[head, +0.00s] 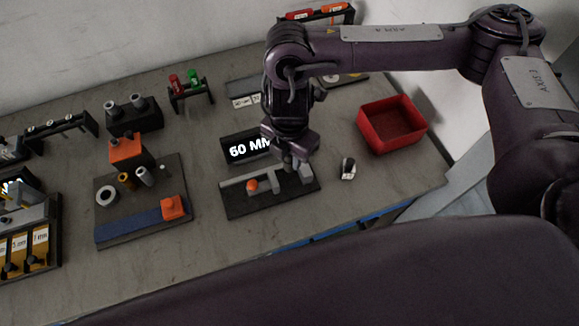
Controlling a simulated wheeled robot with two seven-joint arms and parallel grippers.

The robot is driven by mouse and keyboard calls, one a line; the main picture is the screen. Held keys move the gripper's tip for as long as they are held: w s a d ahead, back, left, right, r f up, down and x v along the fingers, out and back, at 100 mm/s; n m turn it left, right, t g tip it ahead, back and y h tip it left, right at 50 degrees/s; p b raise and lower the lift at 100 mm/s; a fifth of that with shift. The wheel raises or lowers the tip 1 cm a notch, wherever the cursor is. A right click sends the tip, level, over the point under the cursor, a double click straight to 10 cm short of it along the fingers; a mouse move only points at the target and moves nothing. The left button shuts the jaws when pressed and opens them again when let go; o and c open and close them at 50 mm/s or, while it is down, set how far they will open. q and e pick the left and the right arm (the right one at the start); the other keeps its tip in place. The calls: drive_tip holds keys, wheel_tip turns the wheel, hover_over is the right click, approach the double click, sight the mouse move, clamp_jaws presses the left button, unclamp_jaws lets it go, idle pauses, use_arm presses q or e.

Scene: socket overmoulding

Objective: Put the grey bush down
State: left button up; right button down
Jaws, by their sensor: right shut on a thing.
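My right gripper (293,156) comes down from above and is shut on the grey bush, which is mostly hidden between the fingers. It is over the right part of a dark measuring fixture (240,208) with a grey rail, an orange knob (252,185) and upright grey blocks. I cannot tell whether the bush touches the fixture. A display reading "60 MM" (240,150) stands behind it, partly covered by the gripper. My left gripper is not in view.
A silver and black part (348,169) lies right of the fixture. A red bin (365,132) stands at the back right. On the left, a dark plate holds a white ring (107,196), small cylinders and orange blocks (174,207). Bare table lies between plate and fixture.

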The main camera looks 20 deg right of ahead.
sight(290, 167)
drive_tip(key=shift+f+b, duration=0.5)
drive_tip(key=shift+f, duration=2.35)
drive_tip(key=shift+f, duration=0.1)
drive_tip(key=c, duration=1.4)
unclamp_jaws()
drive_tip(key=shift+r, duration=0.25)
wheel_tip(290, 167, up, 12)
drive_tip(key=shift+f+p, duration=0.15)
drive_tip(key=shift+p, duration=0.75)
drive_tip(key=shift+s+f, duration=0.1)
